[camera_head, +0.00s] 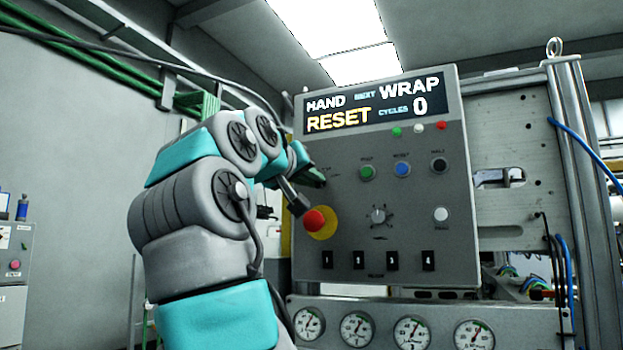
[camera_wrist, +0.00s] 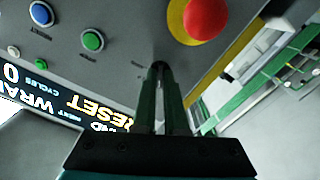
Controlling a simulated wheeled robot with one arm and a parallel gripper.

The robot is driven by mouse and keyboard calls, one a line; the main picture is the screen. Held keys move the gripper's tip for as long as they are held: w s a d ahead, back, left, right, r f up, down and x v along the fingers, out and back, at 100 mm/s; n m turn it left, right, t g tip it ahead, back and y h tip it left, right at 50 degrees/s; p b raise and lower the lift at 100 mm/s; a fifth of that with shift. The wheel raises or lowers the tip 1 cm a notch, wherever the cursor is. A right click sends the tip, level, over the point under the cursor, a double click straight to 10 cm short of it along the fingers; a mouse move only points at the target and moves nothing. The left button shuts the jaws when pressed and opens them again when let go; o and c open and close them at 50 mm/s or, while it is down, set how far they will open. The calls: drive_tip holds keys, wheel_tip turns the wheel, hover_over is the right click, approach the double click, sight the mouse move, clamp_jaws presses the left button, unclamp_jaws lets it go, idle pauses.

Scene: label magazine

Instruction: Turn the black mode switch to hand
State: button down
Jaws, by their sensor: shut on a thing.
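The grey control panel (camera_head: 390,225) fills the middle of the head view. My gripper (camera_head: 318,178) reaches its upper left part, and its dark green fingers show in the wrist view (camera_wrist: 160,72). The fingers are shut on a small dark thing at the panel face, which fits the black mode switch; the fingers hide most of it, so its pointing direction cannot be told. The panel's display (camera_head: 372,103) reads "HAND", "NEXT WRAP", "RESET" and "CYCLES 0"; it is upside down in the wrist view (camera_wrist: 70,110).
A red emergency button (camera_head: 314,221) on a yellow disc sits just below my gripper. Green (camera_head: 367,172), blue (camera_head: 402,169) and black (camera_head: 439,165) buttons lie to the right. A grey rotary knob (camera_head: 378,216) is lower. Several gauges (camera_head: 356,329) line the bottom.

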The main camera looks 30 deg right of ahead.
drive_tip(key=shift+f+m, duration=0.1)
drive_tip(key=shift+m, duration=0.3)
drive_tip(key=c, duration=1)
unclamp_jaws()
drive_tip(key=shift+o, duration=0.2)
drive_tip(key=v, duration=0.7)
drive_tip(key=shift+s+a+b, duration=0.25)
drive_tip(key=shift+a+b, duration=0.05)
drive_tip(key=shift+b, duration=0.1)
